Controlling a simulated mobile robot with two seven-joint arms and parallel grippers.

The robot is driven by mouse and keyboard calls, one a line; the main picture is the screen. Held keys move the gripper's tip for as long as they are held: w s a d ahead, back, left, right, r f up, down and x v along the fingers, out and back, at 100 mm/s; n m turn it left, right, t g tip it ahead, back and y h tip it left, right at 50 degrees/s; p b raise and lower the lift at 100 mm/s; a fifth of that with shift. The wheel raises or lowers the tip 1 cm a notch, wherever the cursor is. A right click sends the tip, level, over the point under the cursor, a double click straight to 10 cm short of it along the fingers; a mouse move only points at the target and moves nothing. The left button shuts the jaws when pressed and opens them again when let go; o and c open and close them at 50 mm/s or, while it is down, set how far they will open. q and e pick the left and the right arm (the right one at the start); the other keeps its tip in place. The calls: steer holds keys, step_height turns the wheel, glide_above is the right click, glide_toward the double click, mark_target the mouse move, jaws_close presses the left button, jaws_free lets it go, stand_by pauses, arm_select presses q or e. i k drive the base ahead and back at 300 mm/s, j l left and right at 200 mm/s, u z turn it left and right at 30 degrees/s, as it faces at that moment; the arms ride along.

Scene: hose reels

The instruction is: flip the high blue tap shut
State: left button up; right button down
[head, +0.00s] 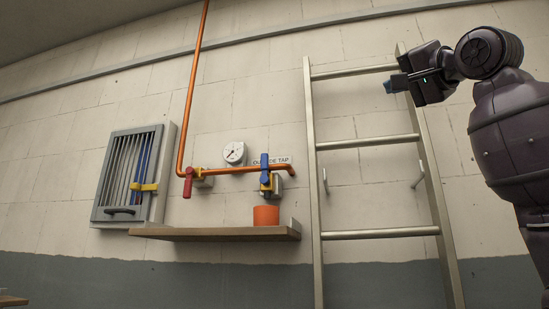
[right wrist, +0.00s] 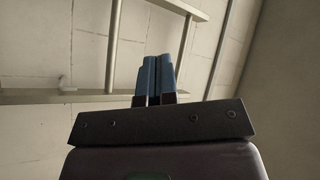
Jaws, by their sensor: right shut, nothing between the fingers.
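The blue tap (head: 265,165) is on the wall, at the right part of the orange pipe. Its blue handle stands upright, above a yellow-brass body. A sign reading "OUTSIDE TAP", partly covered, is right behind it. My right gripper (head: 389,87) is up at the right, in front of the ladder's top, well to the right of and above the tap. Its blue fingers (right wrist: 157,76) are together and empty in the right wrist view. The tap does not show in that view. My left gripper is not in view.
A ladder (head: 373,142) leans on the wall between my right arm and the tap. A red-handled tap (head: 187,184), a gauge (head: 234,153) and a barred grey cabinet (head: 102,199) are farther left. An orange pot (head: 266,215) stands on the wooden shelf (head: 210,234) below the tap.

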mark_target(264, 180)
steer(key=i+j, duration=0.75)
steer(key=i, duration=0.1)
